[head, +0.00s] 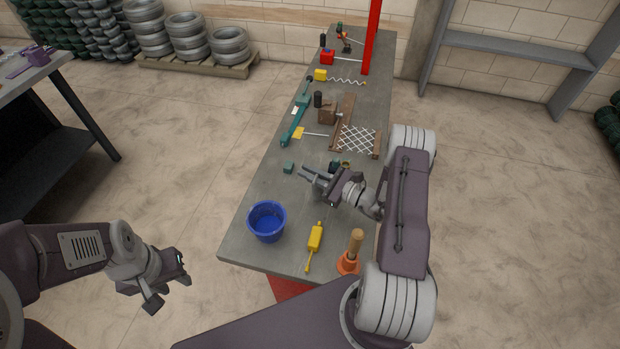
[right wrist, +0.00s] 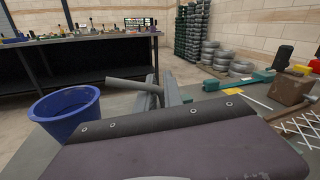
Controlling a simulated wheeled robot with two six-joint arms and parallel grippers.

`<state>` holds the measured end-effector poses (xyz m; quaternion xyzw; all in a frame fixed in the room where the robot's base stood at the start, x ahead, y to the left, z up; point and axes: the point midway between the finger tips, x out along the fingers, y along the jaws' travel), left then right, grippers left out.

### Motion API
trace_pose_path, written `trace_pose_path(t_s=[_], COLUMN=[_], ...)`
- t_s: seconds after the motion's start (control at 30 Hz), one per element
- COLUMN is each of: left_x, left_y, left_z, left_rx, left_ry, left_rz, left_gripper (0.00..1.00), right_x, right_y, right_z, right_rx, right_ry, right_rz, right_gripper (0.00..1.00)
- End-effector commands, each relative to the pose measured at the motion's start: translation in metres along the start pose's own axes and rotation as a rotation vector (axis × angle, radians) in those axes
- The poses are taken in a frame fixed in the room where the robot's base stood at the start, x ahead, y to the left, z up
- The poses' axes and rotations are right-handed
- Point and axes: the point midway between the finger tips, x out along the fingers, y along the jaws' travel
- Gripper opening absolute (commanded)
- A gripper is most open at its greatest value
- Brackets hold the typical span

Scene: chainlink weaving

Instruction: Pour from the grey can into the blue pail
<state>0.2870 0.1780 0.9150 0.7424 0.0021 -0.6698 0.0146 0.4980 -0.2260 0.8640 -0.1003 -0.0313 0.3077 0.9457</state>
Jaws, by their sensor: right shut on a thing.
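The blue pail (head: 267,224) stands upright near the left front edge of the table, and it looks empty. My right gripper (head: 312,175) is above the table, behind and to the right of the pail. It is shut on a narrow grey piece, seemingly part of the grey can (right wrist: 130,85), which sticks out leftward from the fingers in the right wrist view. My left gripper (head: 167,284) is open and empty, off the table at the left.
A yellow bottle-like tool (head: 315,238) and an orange cone with a wooden handle (head: 348,264) are right of the pail. Wire mesh (head: 357,139) and several tools fill the far table.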

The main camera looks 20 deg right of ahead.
Motion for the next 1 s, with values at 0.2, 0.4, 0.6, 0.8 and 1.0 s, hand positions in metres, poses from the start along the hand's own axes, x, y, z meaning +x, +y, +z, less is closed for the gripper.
trace_pose_path(t_s=[0.2,0.4,0.6,0.8,1.0], left_x=[-0.003,-0.004,-0.004,-0.004,-0.004], left_y=[0.000,0.000,0.000,0.000,0.000], left_z=[0.000,0.000,0.000,-0.001,0.000], left_rx=[0.000,0.000,0.000,0.000,0.000], left_ry=[0.000,0.000,0.000,0.000,0.000], left_rz=[0.000,0.000,0.000,0.000,0.000], left_gripper=[0.36,0.36,0.36,0.36,0.36], right_x=[-0.026,-0.070,-0.102,-0.116,-0.117], right_y=[-0.011,-0.018,-0.022,-0.023,-0.023], right_z=[0.036,0.062,0.081,0.088,0.089], right_rx=[-0.002,-0.003,-0.004,-0.002,-0.001], right_ry=[-0.001,-0.001,-0.002,-0.003,-0.003], right_rz=[-0.008,-0.008,-0.005,-0.001,-0.001], right_gripper=[0.00,0.00,0.00,0.00,0.00])
